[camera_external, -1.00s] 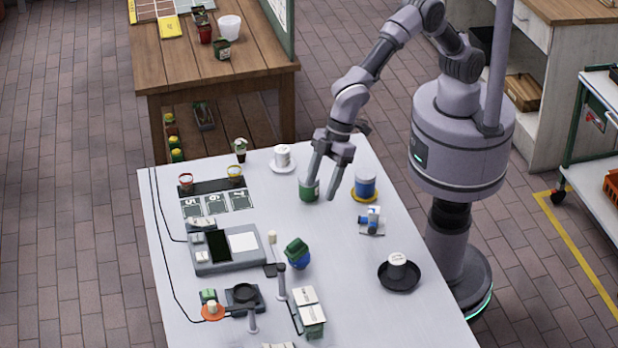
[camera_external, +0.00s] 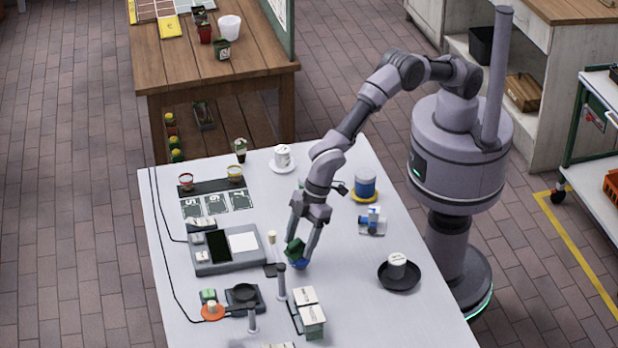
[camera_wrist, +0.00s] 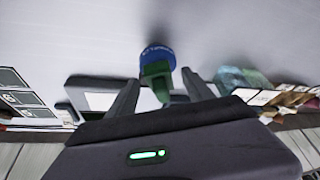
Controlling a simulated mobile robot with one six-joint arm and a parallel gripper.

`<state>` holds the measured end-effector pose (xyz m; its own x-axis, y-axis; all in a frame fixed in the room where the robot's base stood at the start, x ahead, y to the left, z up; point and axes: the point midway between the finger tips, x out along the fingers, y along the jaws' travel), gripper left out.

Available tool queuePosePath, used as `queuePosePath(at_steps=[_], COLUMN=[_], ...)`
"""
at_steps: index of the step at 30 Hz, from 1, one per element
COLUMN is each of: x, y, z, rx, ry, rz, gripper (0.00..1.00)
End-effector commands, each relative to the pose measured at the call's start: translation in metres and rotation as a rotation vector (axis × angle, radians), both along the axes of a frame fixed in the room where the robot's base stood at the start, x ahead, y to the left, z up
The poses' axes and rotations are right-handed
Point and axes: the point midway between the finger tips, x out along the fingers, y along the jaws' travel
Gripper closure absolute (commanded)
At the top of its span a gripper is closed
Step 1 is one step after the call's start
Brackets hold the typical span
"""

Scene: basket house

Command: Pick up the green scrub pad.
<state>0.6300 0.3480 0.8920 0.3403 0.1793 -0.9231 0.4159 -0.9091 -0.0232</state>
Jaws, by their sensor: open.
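A dark green block (camera_external: 295,249), which looks like the scrub pad, rests on a round blue holder (camera_external: 299,263) on the white table. In the wrist view the green block (camera_wrist: 156,78) shows in front of the lettered blue holder (camera_wrist: 157,57). My gripper (camera_external: 301,252) is low over the block, fingers pointing down and spread on either side of it. The wrist view also shows my gripper (camera_wrist: 161,77) open with the block between its fingers. I cannot tell whether either finger touches it.
A grey device (camera_external: 225,252) stands left, and a short post (camera_external: 281,281) stands just in front of the holder. A stacked white-and-green box (camera_external: 309,312) is in front. A black bowl (camera_external: 399,276) and a blue cup (camera_external: 365,185) are right. Bare tabletop (camera_external: 345,262) lies between holder and bowl.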

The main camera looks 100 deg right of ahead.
Motion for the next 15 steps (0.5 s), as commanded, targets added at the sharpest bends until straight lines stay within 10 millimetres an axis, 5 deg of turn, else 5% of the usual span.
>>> queuePosePath(at_steps=[2, 11, 15], x=[-0.0002, -0.0004, -0.0004], y=[-0.0001, -0.0002, -0.0001], z=[0.0007, 0.0007, 0.0008], rx=[0.000, 0.000, 0.000], ry=[0.000, 0.001, 0.001], rz=[0.000, 0.000, 0.000], gripper=[0.40, 0.99, 1.00])
